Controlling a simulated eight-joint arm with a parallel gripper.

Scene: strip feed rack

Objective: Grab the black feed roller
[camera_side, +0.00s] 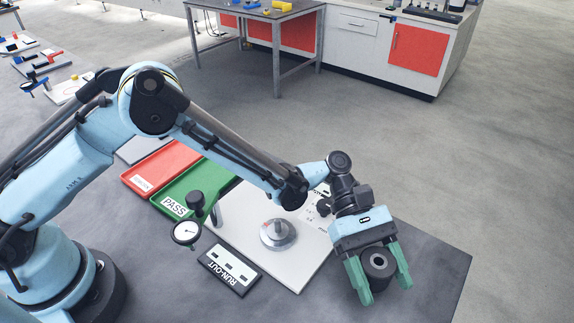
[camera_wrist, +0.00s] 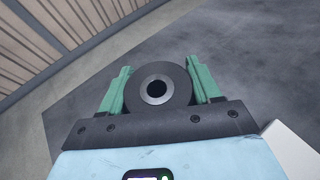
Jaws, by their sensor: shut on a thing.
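The black feed roller (camera_side: 378,265) is a short black cylinder with a pale metal-rimmed bore in its end. My gripper (camera_side: 382,279) is shut on it, with one green finger on each side. In the wrist view the roller (camera_wrist: 157,89) sits between the two green fingers of my gripper (camera_wrist: 160,88), its bore facing the camera. The roller is near the front right part of the dark table. I cannot tell whether it touches the table or is held above it.
A round metal fixture (camera_side: 278,235) stands on a white plate (camera_side: 297,278) left of my gripper. A dial gauge (camera_side: 186,233) and a RUN-OUT box (camera_side: 229,270) stand further left. A green PASS tray (camera_side: 204,178) and a red tray (camera_side: 160,166) lie behind. The table's right front is clear.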

